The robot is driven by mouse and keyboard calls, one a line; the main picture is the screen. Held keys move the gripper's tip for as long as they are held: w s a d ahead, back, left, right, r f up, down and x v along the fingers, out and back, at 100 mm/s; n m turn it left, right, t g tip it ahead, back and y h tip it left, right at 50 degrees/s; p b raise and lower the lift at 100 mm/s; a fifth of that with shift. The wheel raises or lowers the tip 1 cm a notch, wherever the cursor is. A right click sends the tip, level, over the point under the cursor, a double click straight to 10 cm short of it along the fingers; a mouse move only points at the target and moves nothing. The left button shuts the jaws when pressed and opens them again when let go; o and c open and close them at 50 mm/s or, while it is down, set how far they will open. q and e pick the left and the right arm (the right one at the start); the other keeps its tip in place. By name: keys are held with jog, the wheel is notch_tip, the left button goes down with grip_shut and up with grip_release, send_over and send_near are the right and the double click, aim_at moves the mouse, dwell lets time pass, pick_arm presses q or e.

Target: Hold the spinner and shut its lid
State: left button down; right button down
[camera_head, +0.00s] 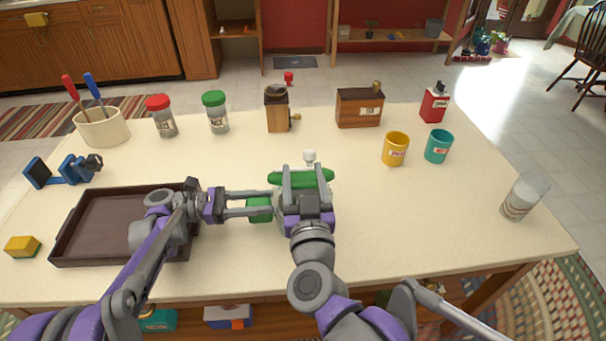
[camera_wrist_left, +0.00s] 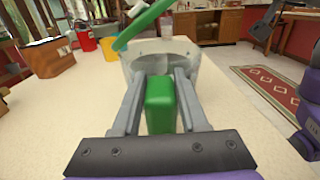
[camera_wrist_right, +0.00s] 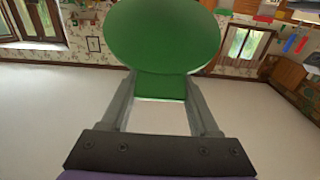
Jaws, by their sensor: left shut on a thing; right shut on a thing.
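The spinner has a grey bowl (camera_wrist_left: 190,62), a green block-shaped handle (camera_head: 258,209) and a round green lid (camera_head: 301,178) with a white knob (camera_head: 310,157). My left gripper (camera_head: 262,204) is shut on the handle, which also shows between its fingers in the left wrist view (camera_wrist_left: 160,105). The lid is tilted up above the bowl in the left wrist view (camera_wrist_left: 143,26). My right gripper (camera_head: 304,181) is shut on the lid's green tab (camera_wrist_right: 160,87), below the lid's disc (camera_wrist_right: 162,36). In the head view my right gripper hides most of the bowl.
A dark tray (camera_head: 115,225) lies at the left under my left arm. A yellow cup (camera_head: 395,150), a teal cup (camera_head: 438,147) and a glass (camera_head: 523,196) stand to the right. Jars and a wooden grinder (camera_head: 278,110) stand behind.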

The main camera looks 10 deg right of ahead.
jog(key=shift+c, duration=0.6)
grip_release()
jog(key=s, duration=1.2)
jog(key=shift+f, duration=0.25)
